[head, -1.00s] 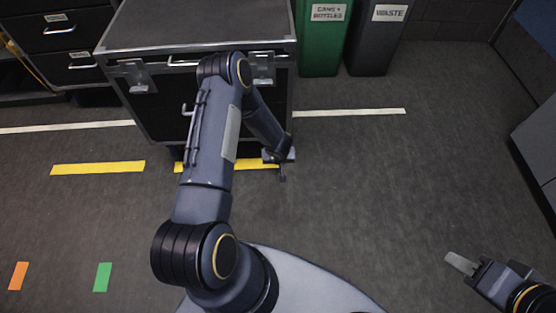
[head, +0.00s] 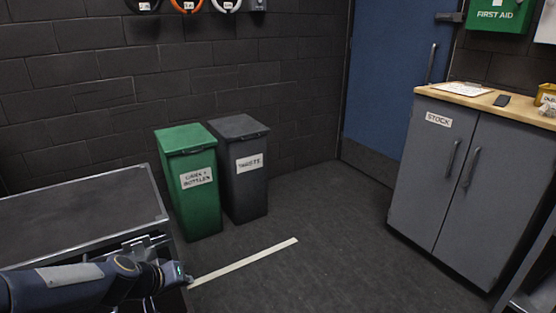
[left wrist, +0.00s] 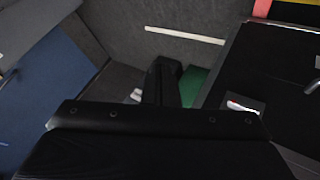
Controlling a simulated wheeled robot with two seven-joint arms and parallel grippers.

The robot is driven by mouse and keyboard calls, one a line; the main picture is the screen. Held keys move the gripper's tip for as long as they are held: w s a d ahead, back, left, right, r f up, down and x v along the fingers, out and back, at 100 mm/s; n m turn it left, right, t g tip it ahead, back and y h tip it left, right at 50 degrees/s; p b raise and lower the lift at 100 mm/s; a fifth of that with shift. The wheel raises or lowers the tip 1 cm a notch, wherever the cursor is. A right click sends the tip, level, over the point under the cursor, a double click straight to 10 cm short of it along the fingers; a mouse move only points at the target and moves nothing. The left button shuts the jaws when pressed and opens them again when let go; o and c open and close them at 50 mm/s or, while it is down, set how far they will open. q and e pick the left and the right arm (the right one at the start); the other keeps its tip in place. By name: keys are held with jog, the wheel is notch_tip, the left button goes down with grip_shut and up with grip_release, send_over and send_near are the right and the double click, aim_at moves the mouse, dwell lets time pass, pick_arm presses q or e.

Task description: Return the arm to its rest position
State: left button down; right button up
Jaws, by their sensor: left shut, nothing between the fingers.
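My left arm comes in at the lower left of the head view, stretched to the right along the front of the dark metal-edged case (head: 75,210). My left gripper (head: 184,278) is at its end, small and partly cut off by the angle, beside the case's front right corner and over the floor. In the left wrist view my left gripper (left wrist: 163,85) shows as a dark shape at the middle, with its fingers together and nothing between them. My right gripper is not in view.
A green bin (head: 190,185) and a grey waste bin (head: 243,165) stand by the wall behind the case. A grey stock cabinet (head: 455,170) stands at the right, beside a blue door (head: 390,90). The floor (head: 320,225) between is clear, with a white tape line (head: 243,263).

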pick_arm(q)
jog(key=s+d+r+m+h, duration=0.1)
jog(key=s+r, duration=0.3)
jog(key=s, duration=0.2)
jog(key=s+d+r+m, duration=0.1)
jog(key=s+r, duration=0.3)
jog(key=s, duration=0.3)
jog(key=s+f+g+y, duration=0.1)
jog(key=s+g, duration=0.1)
jog(key=s, duration=1.1)
notch_tip(320, 180, up, 27)
jog(key=p, duration=2.7)
jog(key=shift+w, duration=0.25)
jog(key=shift+d, duration=0.1)
